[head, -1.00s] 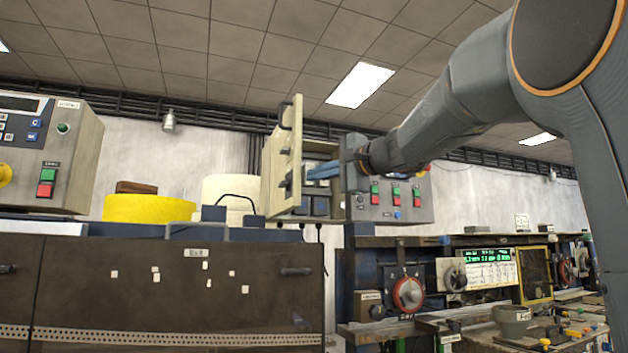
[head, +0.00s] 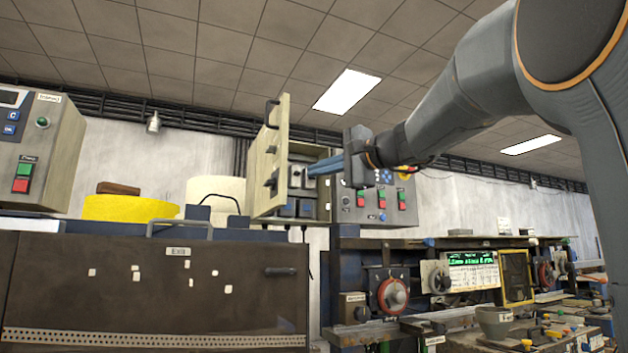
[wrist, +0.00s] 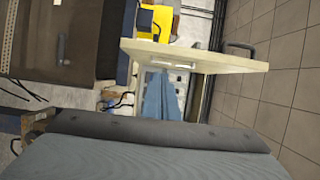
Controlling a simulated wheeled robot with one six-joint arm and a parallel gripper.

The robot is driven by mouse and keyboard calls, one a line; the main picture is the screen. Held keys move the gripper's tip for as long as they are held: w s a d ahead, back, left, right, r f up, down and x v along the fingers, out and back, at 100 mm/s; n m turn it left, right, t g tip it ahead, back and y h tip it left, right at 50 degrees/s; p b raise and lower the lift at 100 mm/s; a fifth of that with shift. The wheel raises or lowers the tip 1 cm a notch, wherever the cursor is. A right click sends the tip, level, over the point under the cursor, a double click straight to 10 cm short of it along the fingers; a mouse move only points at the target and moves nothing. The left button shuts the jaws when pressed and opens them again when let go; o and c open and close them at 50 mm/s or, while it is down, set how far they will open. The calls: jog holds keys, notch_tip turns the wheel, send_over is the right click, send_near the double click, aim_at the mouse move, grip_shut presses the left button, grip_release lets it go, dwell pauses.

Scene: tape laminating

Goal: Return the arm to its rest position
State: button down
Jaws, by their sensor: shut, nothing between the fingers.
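My gripper (head: 314,168) is shut and empty, its blue-grey fingers pointing left at the open front of a beige electrical cabinet (head: 322,150). The cabinet door (head: 281,150) stands swung open toward the left. Switches (head: 296,176) show inside, just left of the fingertips. In the wrist view my gripper (wrist: 158,80) lies in front of the cabinet opening beside the door (wrist: 200,55). I cannot tell whether the fingertips touch anything. My arm is stretched out from the right, raised.
A dark machine cover (head: 150,300) fills the lower left, with a yellow roll (head: 130,208) behind it. A control box (head: 45,150) stands at far left. A button panel (head: 385,205) is below my wrist. A cluttered bench (head: 470,325) lies lower right. Space above the arm is open.

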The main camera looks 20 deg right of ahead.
jog(key=s+a+b, duration=0.1)
jog(key=s, duration=0.5)
jog(key=shift+a, duration=0.15)
jog(key=shift+f, duration=0.2)
notch_tip(320, 180, down, 37)
jog(key=w+a+n+g+h, duration=0.2)
jog(key=n+g+h, duration=0.15)
jog(key=g, duration=0.35)
jog(key=s+f+n+g+h, duration=0.1)
jog(key=s+f+n+g, duration=0.2)
jog(key=s+f, duration=0.5)
jog(key=s+f+n+g+h, duration=0.2)
jog(key=s+f, duration=0.6)
jog(key=f, duration=0.6)
jog(key=s+f+n+g+h, duration=0.2)
jog(key=s+f+n+g, duration=0.1)
jog(key=s+f, duration=0.5)
notch_tip(320, 180, down, 3)
jog(key=shift+s+a+f+n+g, duration=0.1)
jog(key=shift+s+a+n+g, duration=0.1)
jog(key=shift+n+g, duration=0.25)
jog(key=shift+w+d, duration=0.1)
